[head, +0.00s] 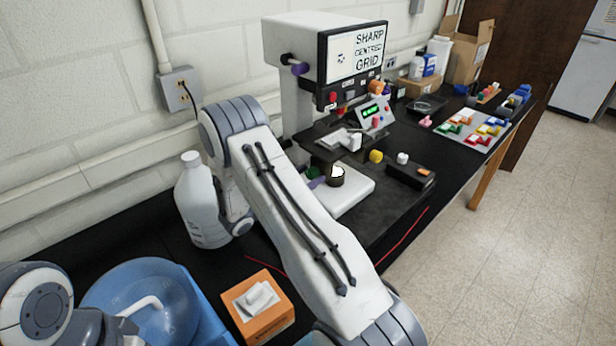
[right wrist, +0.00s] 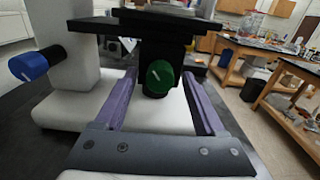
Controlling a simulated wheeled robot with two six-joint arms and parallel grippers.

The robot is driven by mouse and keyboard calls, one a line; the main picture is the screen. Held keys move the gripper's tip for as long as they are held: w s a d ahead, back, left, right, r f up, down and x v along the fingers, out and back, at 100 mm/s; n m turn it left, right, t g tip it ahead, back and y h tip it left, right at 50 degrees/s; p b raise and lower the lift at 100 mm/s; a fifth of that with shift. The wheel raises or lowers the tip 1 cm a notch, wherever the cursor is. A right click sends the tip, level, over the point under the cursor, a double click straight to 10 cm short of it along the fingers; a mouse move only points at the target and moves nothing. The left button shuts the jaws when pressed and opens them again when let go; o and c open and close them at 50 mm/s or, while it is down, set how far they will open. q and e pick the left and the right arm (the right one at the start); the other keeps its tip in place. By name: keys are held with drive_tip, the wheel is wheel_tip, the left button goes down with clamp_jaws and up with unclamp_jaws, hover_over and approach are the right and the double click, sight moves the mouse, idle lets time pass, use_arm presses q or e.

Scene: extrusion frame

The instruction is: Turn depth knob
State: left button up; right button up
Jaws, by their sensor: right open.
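A green round knob (right wrist: 159,76) with a white pointer line faces me on the black block under the instrument's stage in the right wrist view. In the head view only a bit of this green knob (head: 313,171) shows beside my right arm. My right gripper (right wrist: 158,80) is open, its two purple fingers reaching along either side of the knob with gaps visible. A blue knob (right wrist: 28,66) with a white line sits to the left. No readable label tells which is the depth knob. The instrument's screen (head: 356,52) reads "SHARP CENTRED GRID". My left gripper is not in view.
A white jug (head: 199,205) stands by the wall behind my right arm. An orange box (head: 258,308) and a blue tub (head: 145,300) lie in front. A yellow knob (head: 376,156) and a black box (head: 410,175) are right of the stage. A tray of coloured pieces (head: 463,142) lies farther back.

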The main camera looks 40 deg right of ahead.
drive_tip(key=a+b, duration=0.3)
drive_tip(key=a, duration=0.7)
drive_tip(key=shift+s+b, duration=0.4)
drive_tip(key=shift+a, duration=0.1)
idle(0.3)
